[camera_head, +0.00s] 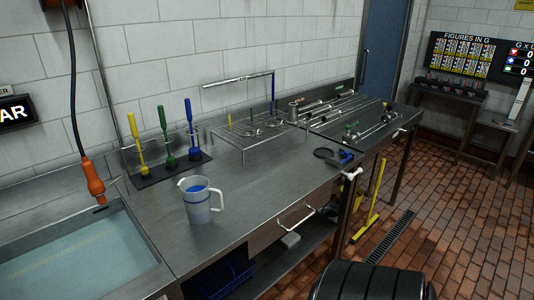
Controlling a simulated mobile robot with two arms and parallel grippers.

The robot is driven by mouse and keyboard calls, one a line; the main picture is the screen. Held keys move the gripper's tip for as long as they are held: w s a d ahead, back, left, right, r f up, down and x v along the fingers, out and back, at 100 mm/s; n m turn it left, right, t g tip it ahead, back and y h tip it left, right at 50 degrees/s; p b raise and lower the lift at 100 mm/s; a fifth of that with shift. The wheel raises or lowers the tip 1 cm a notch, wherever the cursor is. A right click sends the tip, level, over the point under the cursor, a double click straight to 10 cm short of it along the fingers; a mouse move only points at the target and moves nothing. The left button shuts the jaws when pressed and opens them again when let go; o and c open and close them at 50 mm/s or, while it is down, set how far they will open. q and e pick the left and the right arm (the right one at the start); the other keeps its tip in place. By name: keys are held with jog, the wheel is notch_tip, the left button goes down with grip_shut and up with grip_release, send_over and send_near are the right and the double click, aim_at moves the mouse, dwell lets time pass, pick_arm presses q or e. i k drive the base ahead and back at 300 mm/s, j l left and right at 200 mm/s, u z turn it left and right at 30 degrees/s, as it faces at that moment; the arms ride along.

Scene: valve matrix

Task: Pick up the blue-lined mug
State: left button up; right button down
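A pale grey mug (199,204), shaped like a jug, stands upright on the steel counter (240,195), to the right of the sink. Its inside shows blue, and it has a spout at the upper left and a handle on its right side. Nothing touches it. Neither of my grippers shows in the head view.
A water-filled sink (75,260) is at the left, with an orange-handled hose (94,180) hanging over it. Yellow, green and blue brushes stand in a rack (180,170) behind the mug. A wire rack (258,130) is farther right. The counter right of the mug is clear.

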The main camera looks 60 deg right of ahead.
aim_at(204, 202)
jog(key=z, duration=1.4)
jog(key=u, duration=2.25)
jog(key=z, duration=2.25)
jog(key=i+j, duration=0.1)
jog(key=j, duration=0.25)
jog(key=i+j, duration=0.1)
jog(key=j, duration=0.25)
jog(key=i+j, duration=0.1)
jog(key=j, duration=0.25)
jog(key=i+j, duration=0.1)
jog(key=j, duration=0.3)
jog(key=u, duration=0.05)
